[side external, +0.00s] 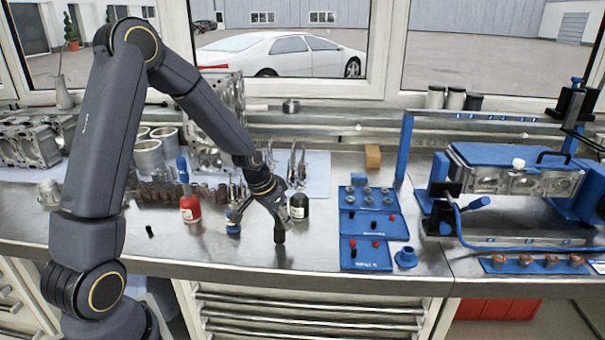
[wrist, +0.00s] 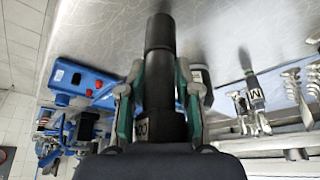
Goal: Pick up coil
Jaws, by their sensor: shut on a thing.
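The coil (side external: 280,235) looks like a dark, narrow upright cylinder near the front edge of the steel bench, below my gripper (side external: 275,208). In the wrist view, my gripper (wrist: 159,95) has its green-padded fingers closed on either side of the black coil (wrist: 159,50). The coil's thinner end points away from the palm, and its inner end is partly hidden by the fingers and gripper body. I cannot tell clearly whether its lower end touches the bench.
A black bottle (side external: 299,207) stands close behind on the right. Blue trays (side external: 366,254) with small parts lie to the right. A small black piece (side external: 150,231) lies farther left.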

